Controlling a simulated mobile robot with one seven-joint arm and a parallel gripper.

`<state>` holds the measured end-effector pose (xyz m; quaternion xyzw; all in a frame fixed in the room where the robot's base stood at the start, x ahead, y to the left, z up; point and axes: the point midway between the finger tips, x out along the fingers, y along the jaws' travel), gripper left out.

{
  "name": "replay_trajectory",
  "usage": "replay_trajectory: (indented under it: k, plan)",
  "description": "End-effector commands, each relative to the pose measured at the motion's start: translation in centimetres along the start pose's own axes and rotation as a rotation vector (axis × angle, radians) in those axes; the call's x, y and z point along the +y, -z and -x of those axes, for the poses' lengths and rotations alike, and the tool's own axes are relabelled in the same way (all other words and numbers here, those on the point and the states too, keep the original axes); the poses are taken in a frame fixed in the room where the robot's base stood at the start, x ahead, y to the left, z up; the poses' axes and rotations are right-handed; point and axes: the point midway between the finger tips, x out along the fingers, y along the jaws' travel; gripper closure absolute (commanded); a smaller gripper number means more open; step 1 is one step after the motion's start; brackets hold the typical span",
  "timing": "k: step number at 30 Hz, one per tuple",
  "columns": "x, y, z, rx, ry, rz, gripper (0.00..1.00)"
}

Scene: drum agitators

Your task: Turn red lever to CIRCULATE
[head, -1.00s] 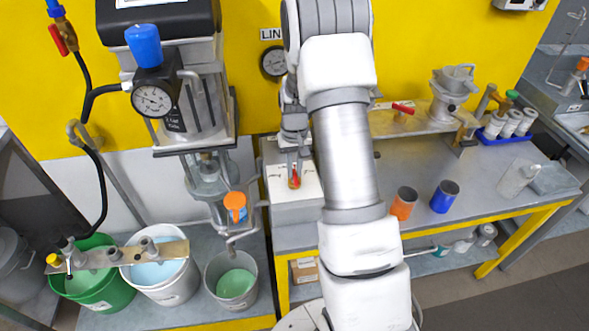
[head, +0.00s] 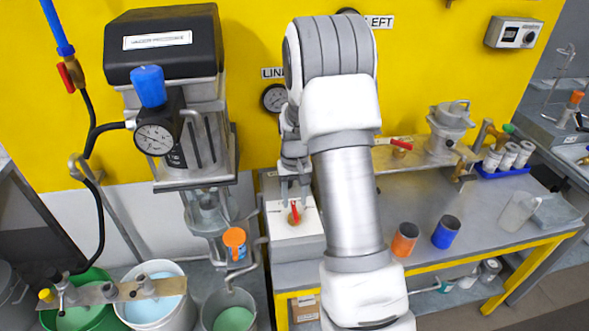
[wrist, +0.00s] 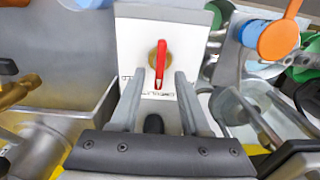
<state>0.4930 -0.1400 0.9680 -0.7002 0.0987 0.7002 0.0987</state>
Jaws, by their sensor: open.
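The red lever (head: 294,211) sits on a brass hub on top of a white-topped box (head: 291,230), under my gripper in the head view. In the wrist view the red lever (wrist: 160,62) stands roughly upright in the picture, above and between my fingertips. Small lettering (wrist: 150,96) is printed on the white panel by the lever's lower end, too small and partly covered to read. My gripper (wrist: 160,77) is open, with one finger on each side of the lever's lower end. No contact with the lever shows. In the head view my gripper (head: 294,198) partly hides the lever's surroundings.
Another red lever (head: 402,144) sits at the back of the bench. Orange (head: 405,240) and blue (head: 446,232) cups stand on the bench to the right. A mixer with an orange cap (head: 235,240) and several buckets stand to the left. A pipe passes close beside the box.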

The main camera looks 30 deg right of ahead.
Motion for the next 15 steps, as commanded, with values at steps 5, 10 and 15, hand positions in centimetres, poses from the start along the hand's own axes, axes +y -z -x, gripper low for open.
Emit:
replay_trajectory:
  k: [5, 10, 15]
  plan:
    - [0.0, 0.2, 4.6, 0.007, 0.0, 0.001, 0.54]
    - [0.0, 0.1, 8.8, 0.006, 0.0, 0.001, 0.54]
    - [0.0, 0.1, 12.1, 0.004, 0.0, 0.0, 0.54]
